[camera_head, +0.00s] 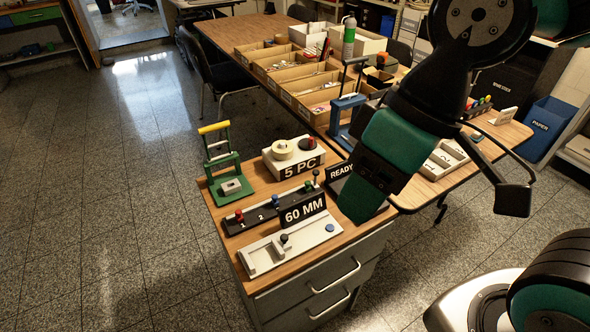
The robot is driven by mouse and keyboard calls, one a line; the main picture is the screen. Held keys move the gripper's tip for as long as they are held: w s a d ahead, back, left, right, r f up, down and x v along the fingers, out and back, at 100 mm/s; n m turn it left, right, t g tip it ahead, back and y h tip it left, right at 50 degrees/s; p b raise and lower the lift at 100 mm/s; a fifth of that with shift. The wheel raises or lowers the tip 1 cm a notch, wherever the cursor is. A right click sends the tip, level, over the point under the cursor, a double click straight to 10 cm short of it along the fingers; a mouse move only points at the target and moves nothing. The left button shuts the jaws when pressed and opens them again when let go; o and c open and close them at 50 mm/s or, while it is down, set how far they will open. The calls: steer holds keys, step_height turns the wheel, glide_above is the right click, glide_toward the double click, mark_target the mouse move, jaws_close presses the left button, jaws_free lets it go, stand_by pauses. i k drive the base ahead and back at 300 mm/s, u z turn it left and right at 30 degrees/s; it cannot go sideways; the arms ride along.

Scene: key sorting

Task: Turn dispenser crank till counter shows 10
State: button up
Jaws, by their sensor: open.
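I cannot pick out a dispenser crank or a counter showing a number with certainty. A green frame with a yellow handle (222,160) stands at the cabinet's left edge.
On the cabinet top are a "5 PC" block (300,168) with a tape roll, a "60 MM" sign (304,210), a slide fixture (290,247) and numbered colored knobs (268,208). A long table (225,30) with cardboard bins stands behind. Floor on the left is free.

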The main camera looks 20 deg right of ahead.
mark_target(305, 144)
steer(key=u, duration=0.05)
steer(key=k, duration=0.6)
steer(key=z, duration=0.5)
steer(key=i, duration=1.15)
steer(key=u, duration=0.55)
